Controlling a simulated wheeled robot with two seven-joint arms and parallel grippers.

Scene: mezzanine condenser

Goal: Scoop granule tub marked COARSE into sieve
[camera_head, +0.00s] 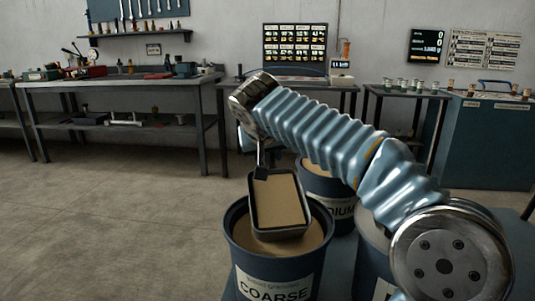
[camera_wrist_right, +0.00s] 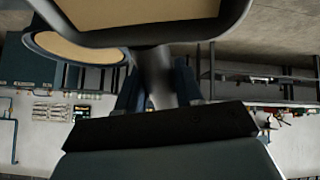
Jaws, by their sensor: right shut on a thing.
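The blue-grey tub marked COARSE (camera_head: 272,289) stands at the bottom middle of the head view, holding tan granules. My right gripper (camera_wrist_right: 157,92) is shut on the handle of a scoop (camera_head: 304,188). The scoop's dark-rimmed pan, filled with tan granules, is over the COARSE tub's mouth; I cannot tell whether it touches the granules inside. In the wrist view the pan (camera_wrist_right: 150,38) fills the top edge. No sieve can be made out. My left gripper is out of view.
A tub whose label ends in "DIUM" (camera_head: 343,211) stands just behind the COARSE tub, also with tan granules. Another tub (camera_head: 372,240) is partly hidden by my right arm. Workbenches (camera_head: 130,83) line the back wall. The floor at left is clear.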

